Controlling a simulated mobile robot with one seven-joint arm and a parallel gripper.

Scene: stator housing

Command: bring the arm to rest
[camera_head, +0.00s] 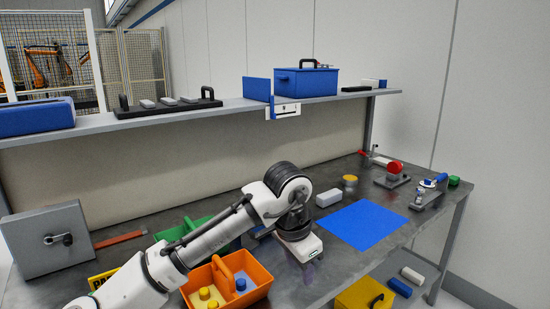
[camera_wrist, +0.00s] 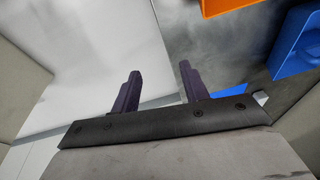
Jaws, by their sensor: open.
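My arm reaches in from the lower left in the head view and bends down over the workbench (camera_head: 345,250). Its white end is above the bench, between the orange tote and the blue mat. An orange edge (camera_wrist: 225,6) and a blue open-sided thing (camera_wrist: 296,42) show at the upper right there, apart from the fingers.
The orange tote (camera_head: 256,268) holds yellow and blue pieces, close to my arm. A green bin (camera_head: 186,230) is partly behind the arm. The blue mat (camera_head: 362,224) is bare. A shelf (camera_head: 230,107) runs above the bench.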

